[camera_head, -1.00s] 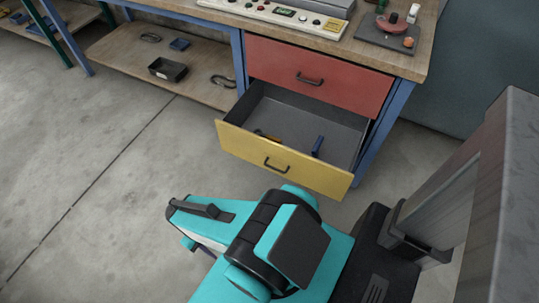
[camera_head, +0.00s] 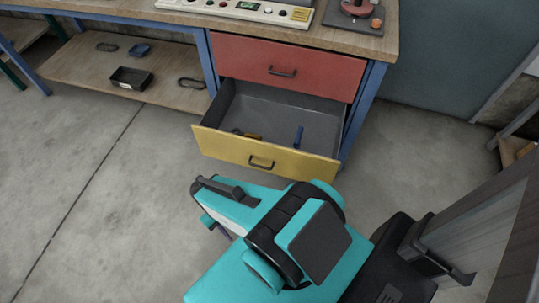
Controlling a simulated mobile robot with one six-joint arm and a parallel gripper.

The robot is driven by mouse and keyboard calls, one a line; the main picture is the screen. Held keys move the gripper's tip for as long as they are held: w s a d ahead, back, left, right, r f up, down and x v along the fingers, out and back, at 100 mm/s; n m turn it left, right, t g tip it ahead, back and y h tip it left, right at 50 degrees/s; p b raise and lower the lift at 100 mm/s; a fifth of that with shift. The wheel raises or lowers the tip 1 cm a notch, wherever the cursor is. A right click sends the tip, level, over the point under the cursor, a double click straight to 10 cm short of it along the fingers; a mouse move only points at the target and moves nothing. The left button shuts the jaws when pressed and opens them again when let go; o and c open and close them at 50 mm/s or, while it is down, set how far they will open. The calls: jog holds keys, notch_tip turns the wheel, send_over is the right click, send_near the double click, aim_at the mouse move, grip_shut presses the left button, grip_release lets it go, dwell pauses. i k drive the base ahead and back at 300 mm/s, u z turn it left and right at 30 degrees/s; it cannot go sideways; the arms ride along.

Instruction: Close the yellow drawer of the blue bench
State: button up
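The yellow drawer (camera_head: 266,156) is the lower drawer of the blue-framed bench (camera_head: 364,108). It is pulled well out, with its dark grey inside (camera_head: 275,112) exposed. A dark handle (camera_head: 261,162) sits on its yellow front. A small blue item and a small dark and yellowish item lie inside. My teal and black arm (camera_head: 300,235) is folded in the foreground, in front of the drawer and apart from it in the picture. I cannot make out the fingers of my gripper.
The red drawer (camera_head: 288,67) above is shut. A wooden lower shelf (camera_head: 140,72) at left holds a black tray (camera_head: 130,78) and several small items. A control panel (camera_head: 240,8) stands on the bench top. The concrete floor (camera_head: 100,190) is clear at left.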

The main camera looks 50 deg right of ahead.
aim_at(275, 115)
jog(key=z, duration=5)
jog(key=i, duration=0.1)
jog(key=u, duration=3.75)
jog(key=k, duration=0.95)
jog(key=u, duration=0.15)
jog(key=i, duration=0.95)
